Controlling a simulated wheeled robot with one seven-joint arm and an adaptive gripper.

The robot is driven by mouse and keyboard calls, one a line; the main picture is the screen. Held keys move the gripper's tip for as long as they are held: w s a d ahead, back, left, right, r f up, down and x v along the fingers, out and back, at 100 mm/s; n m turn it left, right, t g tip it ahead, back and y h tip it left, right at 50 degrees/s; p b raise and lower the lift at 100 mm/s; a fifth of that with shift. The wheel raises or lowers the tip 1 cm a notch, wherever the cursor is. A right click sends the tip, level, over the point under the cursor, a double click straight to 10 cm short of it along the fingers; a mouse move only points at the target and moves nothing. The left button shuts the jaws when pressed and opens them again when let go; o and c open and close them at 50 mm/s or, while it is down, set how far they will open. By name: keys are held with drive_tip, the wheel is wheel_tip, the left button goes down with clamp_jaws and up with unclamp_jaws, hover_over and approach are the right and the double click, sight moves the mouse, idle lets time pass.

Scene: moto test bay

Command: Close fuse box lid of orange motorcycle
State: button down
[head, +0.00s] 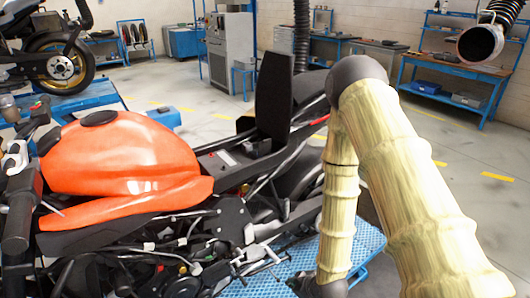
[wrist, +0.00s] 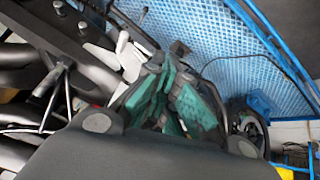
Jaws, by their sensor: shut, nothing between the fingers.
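The orange motorcycle (head: 120,160) stands at the left and centre of the head view. Behind its tank, a tall black panel (head: 273,95) stands upright over the open frame; I cannot tell for sure if this is the fuse box lid. A small dark compartment with fittings (head: 228,156) lies open in front of it. My gripper (wrist: 160,85) shows in the wrist view, shut and empty, beside dark frame parts and a pale metal bracket (wrist: 130,60) of the motorcycle.
The motorcycle stands over a blue perforated platform (head: 300,262), also seen in the wrist view (wrist: 210,50). A second motorcycle (head: 45,60) is at the far left. Blue benches (head: 455,70) stand along the back wall. Open floor (head: 225,105) lies behind the motorcycle.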

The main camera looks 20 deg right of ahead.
drive_tip(key=w+d+r+n+t+y+b, duration=0.25)
drive_tip(key=w+r+n+t, duration=0.3)
drive_tip(key=w+r, duration=0.8)
drive_tip(key=n+t+y+b, duration=0.2)
drive_tip(key=n+t, duration=0.3)
drive_tip(key=n, duration=0.4)
approach(264, 142)
drive_tip(key=p+x, duration=0.4)
drive_tip(key=x, duration=0.3)
drive_tip(key=shift+p, duration=0.4)
